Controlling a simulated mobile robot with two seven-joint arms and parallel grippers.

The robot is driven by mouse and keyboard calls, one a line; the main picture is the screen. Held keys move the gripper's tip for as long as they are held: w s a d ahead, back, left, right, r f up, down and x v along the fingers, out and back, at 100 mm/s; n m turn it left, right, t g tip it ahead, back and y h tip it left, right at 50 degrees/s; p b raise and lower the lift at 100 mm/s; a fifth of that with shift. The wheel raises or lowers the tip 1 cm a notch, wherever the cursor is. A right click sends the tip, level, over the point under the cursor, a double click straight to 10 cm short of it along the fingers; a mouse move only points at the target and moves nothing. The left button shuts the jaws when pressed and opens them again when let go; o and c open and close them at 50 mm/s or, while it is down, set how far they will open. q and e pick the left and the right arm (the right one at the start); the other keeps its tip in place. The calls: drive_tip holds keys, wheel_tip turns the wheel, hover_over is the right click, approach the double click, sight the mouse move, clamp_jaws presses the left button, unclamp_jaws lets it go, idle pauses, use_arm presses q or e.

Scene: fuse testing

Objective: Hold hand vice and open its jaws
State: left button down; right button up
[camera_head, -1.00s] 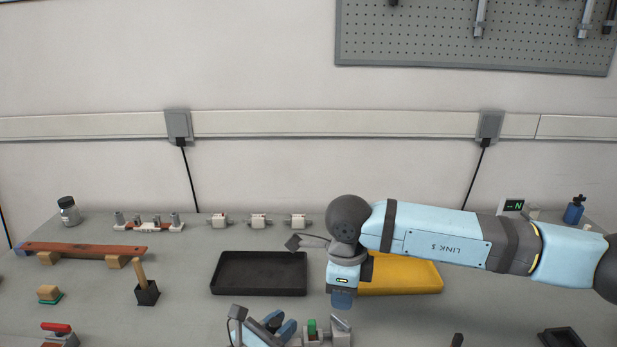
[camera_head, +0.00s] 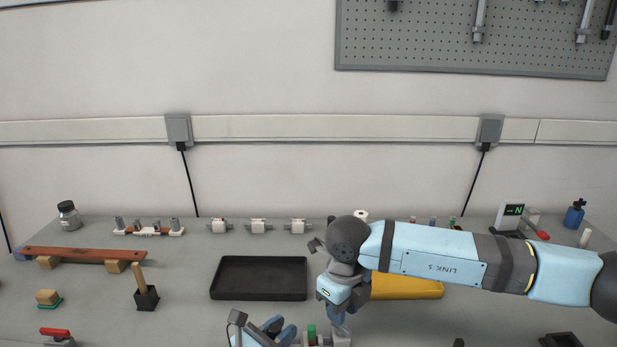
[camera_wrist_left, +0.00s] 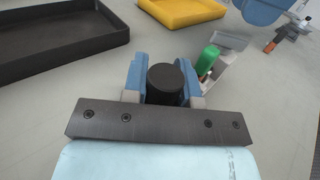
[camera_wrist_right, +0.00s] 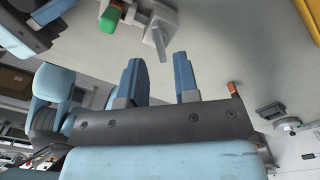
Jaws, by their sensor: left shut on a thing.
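The hand vice (camera_head: 322,340) is at the bottom of the head view, a pale grey body with a green piece beside it. It also shows in the left wrist view (camera_wrist_left: 226,68) and at the top of the right wrist view (camera_wrist_right: 152,14), with a grey bar sticking out. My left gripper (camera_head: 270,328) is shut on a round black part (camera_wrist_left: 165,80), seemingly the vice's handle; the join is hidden. My right gripper (camera_wrist_right: 160,75) is open and empty, just apart from the vice's bar. I cannot tell how wide the vice's jaws are.
A black tray (camera_head: 260,294) and a yellow tray (camera_head: 408,290) lie behind the vice. A meter (camera_head: 510,216) stands at back right.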

drive_tip(key=shift+f, duration=1.9)
clamp_jaws()
